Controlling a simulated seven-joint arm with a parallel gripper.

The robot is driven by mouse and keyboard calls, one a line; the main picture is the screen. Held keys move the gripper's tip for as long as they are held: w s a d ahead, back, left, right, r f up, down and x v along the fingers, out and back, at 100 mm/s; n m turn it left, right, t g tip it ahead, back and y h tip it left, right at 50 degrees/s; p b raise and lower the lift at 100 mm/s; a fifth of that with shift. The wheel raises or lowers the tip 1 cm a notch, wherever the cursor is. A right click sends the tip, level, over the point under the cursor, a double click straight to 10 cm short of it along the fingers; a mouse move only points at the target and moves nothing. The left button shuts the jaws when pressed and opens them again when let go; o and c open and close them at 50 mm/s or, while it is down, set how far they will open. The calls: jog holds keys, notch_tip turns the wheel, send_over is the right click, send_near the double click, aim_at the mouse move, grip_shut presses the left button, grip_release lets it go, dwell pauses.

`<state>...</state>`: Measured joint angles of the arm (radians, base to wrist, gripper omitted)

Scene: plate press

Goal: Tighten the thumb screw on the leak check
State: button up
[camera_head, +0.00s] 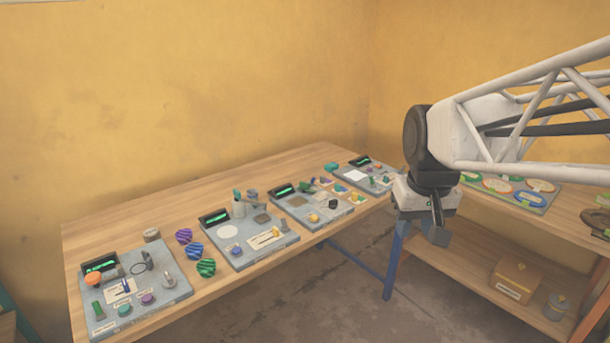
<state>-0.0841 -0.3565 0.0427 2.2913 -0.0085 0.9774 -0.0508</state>
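Several grey-blue panels stand in a row on the long wooden table. Their labels are too small to read, so I cannot tell which one is the leak check or pick out its thumb screw. The nearest panel (103,326) carries an orange knob (93,279), a green post and purple and green buttons. The second panel (239,262) has a white disc and a slider plate. The third panel (315,226) and the far panel (378,190) hold small coloured parts. My gripper (439,233) hangs pointing down right of the far panel, apart from the panels. Its finger opening is unclear.
Purple, blue and green striped knobs (194,251) and a round wooden piece lie between the first two panels. A shelf unit on the right holds a board with coloured ovals (510,190), a wooden box (514,281) and a grey canister (556,306). Floor is open between.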

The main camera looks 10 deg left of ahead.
jog(key=w+a+f+n, duration=0.1)
jog(key=w+a, duration=0.5)
jog(key=w, duration=0.5)
jog(key=w+a+f+n+g, duration=0.1)
jog(key=w+a+n, duration=0.1)
jog(key=w+a, duration=0.65)
jog(key=w+a+n, duration=0.1)
jog(key=w+a, duration=0.3)
jog(key=w, duration=0.9)
jog(key=w+a+f+n, duration=0.1)
jog(key=w+a+f, duration=0.5)
jog(key=a, duration=0.2)
jog(key=w+a+f+n, duration=0.1)
jog(key=w+a+f, duration=0.5)
jog(key=a, duration=0.2)
jog(key=w+a+f+n+g, duration=0.1)
jog(key=w+a+f, duration=0.5)
jog(key=a, duration=0.2)
jog(key=shift+w+a+f, duration=0.25)
jog(key=shift+w+f, duration=0.05)
jog(key=shift+w, duration=0.1)
jog(key=shift+w+a+f, duration=0.2)
jog(key=shift+a+f, duration=0.2)
jog(key=shift+a, duration=0.05)
jog(key=shift+f, duration=3.9)
jog(key=shift+c, duration=0.4)
